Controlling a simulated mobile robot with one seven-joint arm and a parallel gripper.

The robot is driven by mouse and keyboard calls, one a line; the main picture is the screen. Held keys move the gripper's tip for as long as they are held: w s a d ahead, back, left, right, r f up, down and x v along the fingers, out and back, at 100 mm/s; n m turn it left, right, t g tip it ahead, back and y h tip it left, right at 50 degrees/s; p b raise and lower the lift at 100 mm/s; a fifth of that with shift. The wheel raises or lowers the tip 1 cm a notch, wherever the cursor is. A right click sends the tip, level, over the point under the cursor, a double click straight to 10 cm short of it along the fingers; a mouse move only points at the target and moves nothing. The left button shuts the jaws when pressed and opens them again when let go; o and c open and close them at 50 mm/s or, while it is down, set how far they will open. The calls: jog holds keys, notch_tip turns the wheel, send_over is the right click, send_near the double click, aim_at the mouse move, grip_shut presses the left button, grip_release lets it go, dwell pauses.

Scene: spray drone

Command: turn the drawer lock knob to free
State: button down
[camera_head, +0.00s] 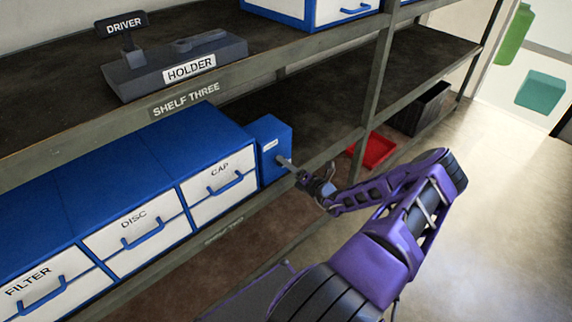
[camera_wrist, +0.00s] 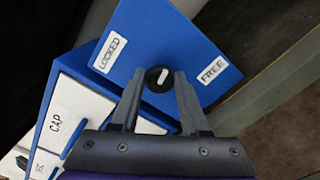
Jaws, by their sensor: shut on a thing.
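The drawer lock knob (camera_wrist: 154,85) is a small black disc with a white pointer, on a blue lock box (camera_wrist: 140,28) in the wrist view. The pointer tilts up and slightly right, between the label LOCKED (camera_wrist: 110,53) at left and the label FREE (camera_wrist: 213,70) at right. My gripper (camera_wrist: 159,77) is shut on the knob, one finger on each side. In the head view the lock box (camera_head: 269,140) stands at the right end of the drawer row, with my gripper (camera_head: 283,160) at its face. The knob is hidden there.
White-fronted drawers FILTER (camera_head: 40,290), DISC (camera_head: 137,228) and CAP (camera_head: 222,185) sit left of the lock box. The shelf above carries a holder (camera_head: 175,68) and a driver (camera_head: 125,28). A red tray (camera_head: 374,152) and a dark bin (camera_head: 428,108) lie to the right.

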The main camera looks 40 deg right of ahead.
jog(key=shift+m, duration=1.3)
jog(key=shift+c, duration=2)
grip_release()
jog(key=s+d, duration=0.1)
jog(key=s, duration=1.6)
jog(key=shift+s+d, duration=0.2)
jog(key=shift+s, duration=0.05)
